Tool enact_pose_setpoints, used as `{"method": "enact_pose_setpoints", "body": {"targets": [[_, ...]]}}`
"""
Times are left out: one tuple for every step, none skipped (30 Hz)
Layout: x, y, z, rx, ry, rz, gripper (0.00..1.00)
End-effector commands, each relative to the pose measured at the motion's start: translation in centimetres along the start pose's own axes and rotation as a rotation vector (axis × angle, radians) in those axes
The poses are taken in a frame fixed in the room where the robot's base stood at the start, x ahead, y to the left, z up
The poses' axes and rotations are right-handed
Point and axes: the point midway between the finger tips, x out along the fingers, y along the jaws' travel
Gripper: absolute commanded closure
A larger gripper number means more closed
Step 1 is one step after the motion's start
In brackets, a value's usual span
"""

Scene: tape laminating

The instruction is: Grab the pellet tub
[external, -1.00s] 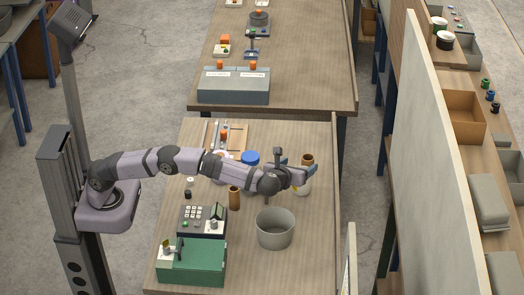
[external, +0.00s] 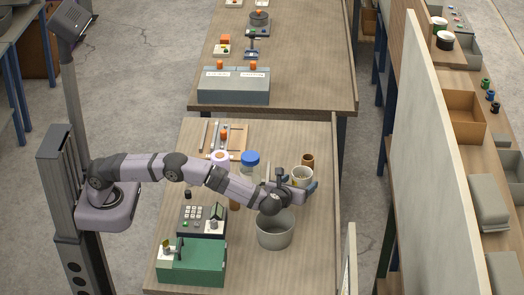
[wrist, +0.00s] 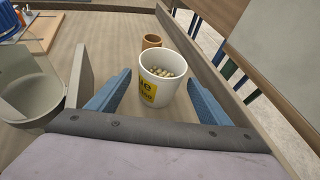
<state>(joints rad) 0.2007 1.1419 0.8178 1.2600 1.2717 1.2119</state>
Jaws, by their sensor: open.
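The pellet tub (wrist: 160,84) is a white open cup with a yellow label, holding tan pellets. In the wrist view it stands upright on the table between the two blue finger pads of my gripper (wrist: 163,98). The fingers are apart, with a gap on each side of the tub. In the external view the tub (external: 301,175) stands near the table's right side, with my gripper (external: 298,185) around it, low over the table. The tub's base is partly hidden there.
A grey bin (external: 275,231) stands close in front of my wrist. A brown cup (external: 307,161) is just behind the tub. A blue-lidded jar (external: 250,160) stands to the left. A raised edge (external: 335,190) runs along the table's right side.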

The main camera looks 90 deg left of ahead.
Motion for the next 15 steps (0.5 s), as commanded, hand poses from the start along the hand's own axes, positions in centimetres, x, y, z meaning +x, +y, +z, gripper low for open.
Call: {"method": "enact_pose_setpoints", "body": {"targets": [[0.1,0.0,0.0,0.000,0.000,0.000,0.28],[0.1,0.0,0.0,0.001,0.000,-0.001,0.28],[0.1,0.0,0.0,0.001,0.000,-0.001,0.28],[0.1,0.0,0.0,0.001,0.000,0.000,0.28],[0.2,0.0,0.0,0.001,0.000,0.000,0.28],[0.4,0.0,0.0,0.001,0.000,0.000,0.28],[0.6,0.0,0.0,0.001,0.000,0.001,0.28],[0.9,0.1,0.0,0.002,0.000,0.001,0.28],[1.4,0.1,0.0,0.002,0.000,0.001,0.28],[1.7,0.1,0.0,0.001,0.000,0.002,0.28],[2.1,0.1,0.1,0.001,0.000,0.002,0.28],[2.7,0.1,0.1,0.002,0.000,0.003,0.28],[3.2,0.1,0.1,0.002,0.000,0.002,0.28],[3.6,0.1,0.1,0.002,0.000,0.002,0.28],[4.2,0.1,0.1,0.002,0.000,0.002,0.28]]}}
